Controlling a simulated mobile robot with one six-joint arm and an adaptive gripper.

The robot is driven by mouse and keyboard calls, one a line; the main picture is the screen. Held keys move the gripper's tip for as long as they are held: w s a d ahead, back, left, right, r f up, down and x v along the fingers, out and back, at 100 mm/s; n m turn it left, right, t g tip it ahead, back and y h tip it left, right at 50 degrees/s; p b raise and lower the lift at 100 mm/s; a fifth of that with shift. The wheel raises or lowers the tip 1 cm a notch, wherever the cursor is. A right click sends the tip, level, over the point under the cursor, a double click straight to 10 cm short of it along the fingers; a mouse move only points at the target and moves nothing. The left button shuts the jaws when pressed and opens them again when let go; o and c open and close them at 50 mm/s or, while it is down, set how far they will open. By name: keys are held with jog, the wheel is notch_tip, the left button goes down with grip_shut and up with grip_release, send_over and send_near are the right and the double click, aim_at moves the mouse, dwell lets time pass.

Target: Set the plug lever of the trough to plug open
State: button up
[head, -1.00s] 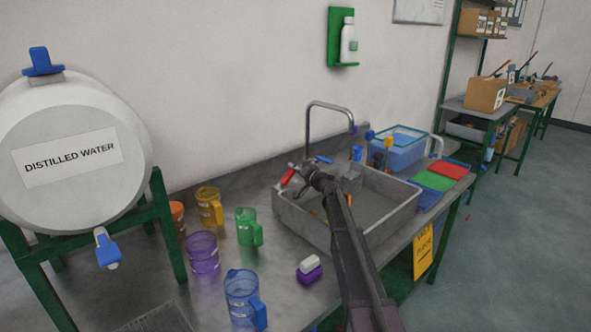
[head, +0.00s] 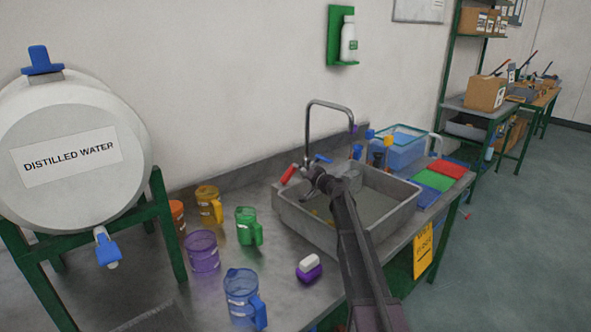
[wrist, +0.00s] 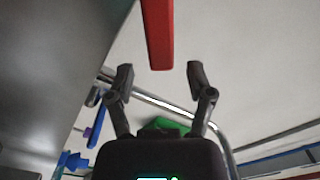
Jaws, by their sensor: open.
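The trough (head: 385,228) is a grey basin set in the metal bench. A red lever (head: 288,173) sticks up at its back left corner and looks like the plug lever. In the wrist view the red lever (wrist: 157,35) is a straight bar from the top edge, ending just beyond the fingertips, between their lines. My gripper (head: 313,174) is over the trough's back left part, just right of the red lever. In the wrist view my gripper (wrist: 160,77) is open and empty, with no visible contact. The lever's pivot and the plug are hidden.
A curved metal tap (head: 330,104) rises behind the trough, close to my gripper; a blue handle (head: 322,159) is near its base. Several coloured jugs, including a green one (head: 247,226), stand left.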

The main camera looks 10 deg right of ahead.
jog(key=v, duration=0.8)
jog(key=shift+s+d, duration=0.2)
jog(key=shift+s, duration=0.05)
jog(key=shift+r, duration=0.2)
